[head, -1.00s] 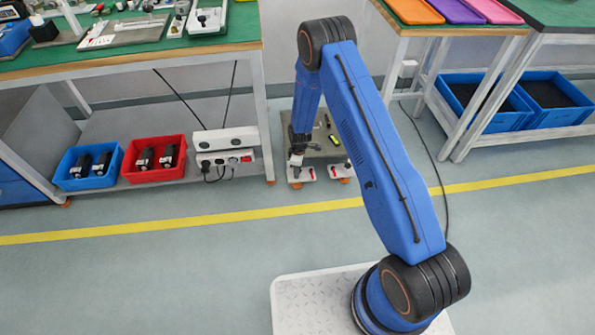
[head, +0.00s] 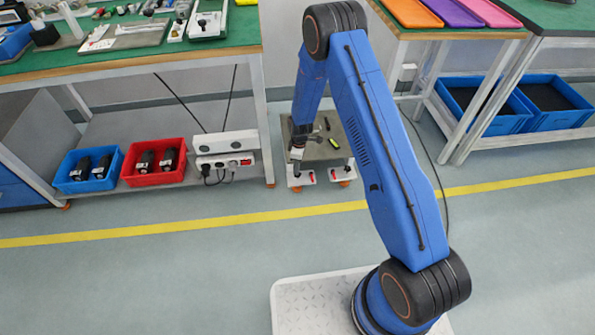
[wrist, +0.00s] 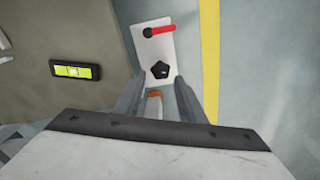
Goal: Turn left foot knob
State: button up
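The left foot of the small stand is a white plate (head: 301,180) with a red lever (head: 309,176) in the head view. In the wrist view I see a white foot plate (wrist: 161,48) with a red lever (wrist: 160,31) and a black lobed knob (wrist: 160,70). My gripper (wrist: 157,82) is open and empty, its two fingers spread to either side of the knob. Whether the fingers reach down around it I cannot tell. In the head view my gripper (head: 297,155) is over the left foot, and the knob cannot be made out there.
The stand's grey top (head: 326,150) carries a yellow-green level, which also shows in the wrist view (wrist: 76,70). The right foot (head: 341,174) has its own red lever. A power strip (head: 224,161) and table legs stand to the left. The floor in front is clear.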

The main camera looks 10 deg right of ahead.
notch_tip(320, 180, up, 11)
jog(key=shift+d, duration=0.2)
dwell(0.6)
jog(key=s+d+r+m+t, duration=0.1)
jog(key=s+d+r+m, duration=0.3)
jog(key=r, duration=0.7)
jog(key=s+d+r, duration=0.2)
jog(key=s+r, duration=0.3)
jog(key=r, duration=0.6)
jog(key=s+d+r+m+t, duration=0.1)
jog(key=s+d+r+m, duration=0.3)
jog(key=r, duration=0.8)
jog(key=s+d+r+m+t, duration=0.1)
jog(key=s+d+r+m, duration=0.1)
jog(key=s, duration=0.8)
jog(key=s+d+r+m, duration=0.2)
jog(key=s+r, duration=0.3)
jog(key=s, duration=0.6)
jog(key=s+d+r+m+t, duration=0.1)
jog(key=s+r, duration=0.3)
jog(key=s, duration=0.7)
jog(key=shift+d+r+m+t, duration=0.25)
jog(key=shift+d+m, duration=0.25)
jog(key=shift+d, duration=0.25)
